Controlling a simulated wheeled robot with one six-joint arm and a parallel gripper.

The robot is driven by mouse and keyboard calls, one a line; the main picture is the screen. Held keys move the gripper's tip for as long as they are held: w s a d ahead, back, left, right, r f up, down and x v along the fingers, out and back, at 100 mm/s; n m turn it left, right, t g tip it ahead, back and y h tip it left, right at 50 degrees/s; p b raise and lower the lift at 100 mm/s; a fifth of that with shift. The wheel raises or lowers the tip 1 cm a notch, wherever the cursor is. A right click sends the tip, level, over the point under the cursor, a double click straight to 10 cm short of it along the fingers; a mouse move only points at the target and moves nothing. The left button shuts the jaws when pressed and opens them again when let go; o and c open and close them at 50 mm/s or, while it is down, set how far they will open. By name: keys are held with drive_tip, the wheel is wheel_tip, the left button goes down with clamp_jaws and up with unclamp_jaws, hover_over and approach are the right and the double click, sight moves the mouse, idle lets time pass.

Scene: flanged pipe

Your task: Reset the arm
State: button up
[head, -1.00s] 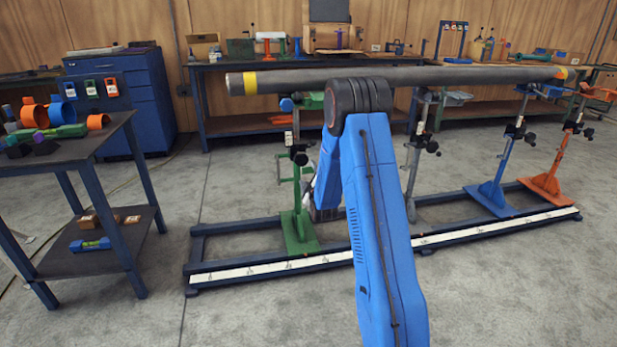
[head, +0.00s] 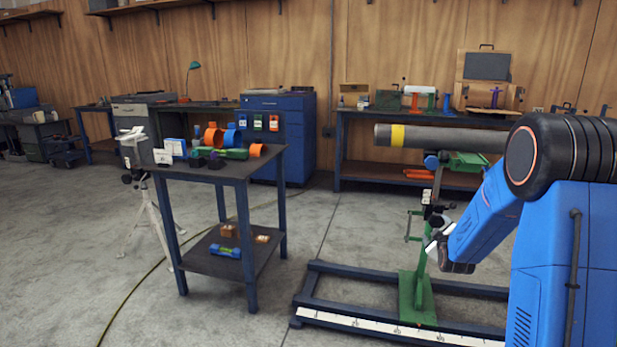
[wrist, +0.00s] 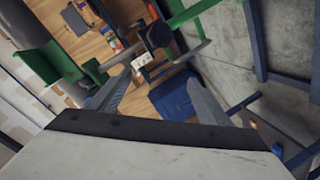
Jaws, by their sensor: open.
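My arm is bent at the right of the head view, with its forearm reaching down behind the elbow. My gripper (wrist: 158,98) shows in the wrist view with its two fingers apart and nothing between them. In the head view its end is small and partly hidden, close to the green pipe stand (head: 420,290). The green stand's parts also show near the fingers in the wrist view (wrist: 50,60); I cannot tell whether they touch. The grey pipe (head: 440,138) with a yellow band lies above the stand, its right part hidden behind my arm.
A dark cart (head: 267,166) with orange and blue rings and a green tool stands left of the rail frame (head: 310,295). A blue cabinet (head: 290,150) and a workbench (head: 350,150) stand behind. A tripod (head: 150,215) is left of the cart. Open floor lies in front.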

drive_tip(key=s+a+r+m+g+y, duration=0.1)
drive_tip(key=s+a+r+g, duration=0.2)
drive_tip(key=s, duration=0.4)
drive_tip(key=s+a+r+m+y, duration=0.1)
drive_tip(key=s+a+r, duration=0.2)
drive_tip(key=s+a, duration=0.3)
drive_tip(key=s+a+r+m+g, duration=0.2)
drive_tip(key=s+a+r, duration=0.15)
drive_tip(key=s, duration=0.45)
drive_tip(key=s+a+m+g, duration=0.2)
drive_tip(key=s+a, duration=0.1)
drive_tip(key=s, duration=1.4)
drive_tip(key=s+a+f+m+g+y, duration=0.1)
drive_tip(key=s+a+g, duration=0.2)
drive_tip(key=s, duration=1.4)
drive_tip(key=shift+s+f+m+y, duration=0.15)
drive_tip(key=shift+f+m+y, duration=0.15)
drive_tip(key=shift+m, duration=0.1)
drive_tip(key=shift+c, duration=0.2)
